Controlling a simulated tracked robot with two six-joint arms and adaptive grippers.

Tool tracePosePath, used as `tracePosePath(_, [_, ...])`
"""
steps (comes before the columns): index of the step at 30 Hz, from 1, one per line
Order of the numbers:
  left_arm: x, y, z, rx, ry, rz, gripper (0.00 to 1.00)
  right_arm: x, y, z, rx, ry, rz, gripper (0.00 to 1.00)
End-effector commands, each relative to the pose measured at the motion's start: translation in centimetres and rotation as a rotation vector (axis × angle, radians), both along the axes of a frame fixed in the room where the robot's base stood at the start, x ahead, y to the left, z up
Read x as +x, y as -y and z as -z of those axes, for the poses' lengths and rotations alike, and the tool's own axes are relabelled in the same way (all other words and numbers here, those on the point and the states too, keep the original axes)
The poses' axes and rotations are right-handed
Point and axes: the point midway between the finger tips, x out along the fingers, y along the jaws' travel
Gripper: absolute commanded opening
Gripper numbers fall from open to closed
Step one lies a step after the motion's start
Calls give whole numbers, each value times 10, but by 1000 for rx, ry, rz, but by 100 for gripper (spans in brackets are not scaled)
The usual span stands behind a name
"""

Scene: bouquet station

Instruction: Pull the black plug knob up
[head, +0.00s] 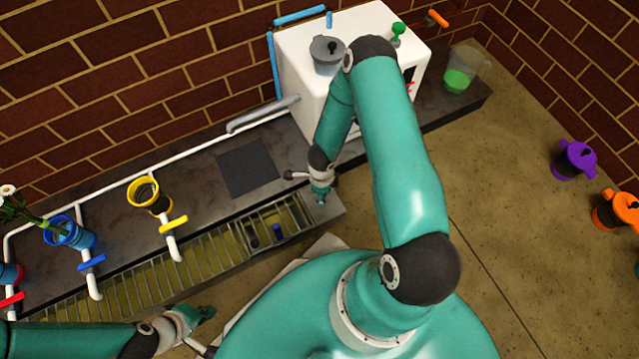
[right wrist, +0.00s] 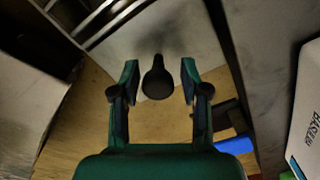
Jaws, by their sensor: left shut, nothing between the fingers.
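A black plug knob (right wrist: 157,80) shows in the right wrist view as a rounded dark bulb with a narrower top. It lies between the two fingers of my right gripper (right wrist: 158,82), with a gap on each side, so the fingers do not appear to touch it. My right gripper (head: 320,197) is open and points down at the right end of the trough in the head view. There I cannot make out the knob, which the gripper seems to hide. My left gripper (head: 206,312) is shut and empty at the bottom of the head view, in front of the trough.
The grated trough (head: 215,252) runs along the counter's front. Dark and blue items (head: 278,232) sit in its open section. A white machine (head: 300,85) with a grey pot (head: 326,54) stands behind my right arm. Yellow (head: 150,193) and blue (head: 70,232) vases stand left.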

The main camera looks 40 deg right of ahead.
Motion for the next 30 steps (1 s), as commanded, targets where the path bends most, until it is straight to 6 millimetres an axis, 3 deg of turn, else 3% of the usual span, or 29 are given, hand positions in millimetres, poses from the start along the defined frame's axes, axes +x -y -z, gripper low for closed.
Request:
tracePosePath(1, [0,0,0,0,0,0,0,0,0,0,0,0,0,32])
tracePosePath(5, [0,0,0,0,0,0,0,0,0,0,0,0,-1,10])
tracePosePath(30, [0,0,-17,0,0,0,0,3,2,-20,-7,6,-1,10])
